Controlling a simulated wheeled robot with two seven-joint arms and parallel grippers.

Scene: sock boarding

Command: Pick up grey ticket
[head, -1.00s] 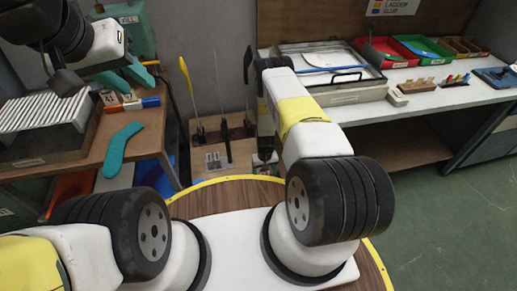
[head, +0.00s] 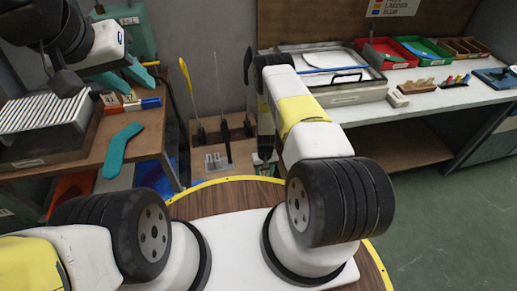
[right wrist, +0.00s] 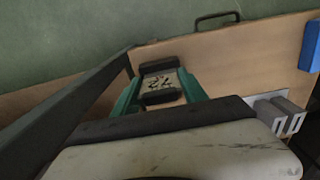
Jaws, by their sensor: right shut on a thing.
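In the right wrist view, a pale grey ticket (right wrist: 160,81) with dark marks sits between the two dark pads of my right gripper (right wrist: 159,83). The pads close on it from both ends. Green walls of a holder (right wrist: 194,90) stand on either side of it. In the head view my right gripper (head: 265,155) points down beside the low wooden board, and the ticket is too small to make out there. My left gripper (head: 58,78) hangs above the striped rack at the left; its jaw opening is unclear.
A low wooden board (head: 240,152) carries upright tools. The left table (head: 85,165) holds a striped rack (head: 45,110) and a teal sock-shaped board (head: 120,148). The right bench (head: 430,92) holds a tray, red (head: 378,62) and green bins. Green floor at right is clear.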

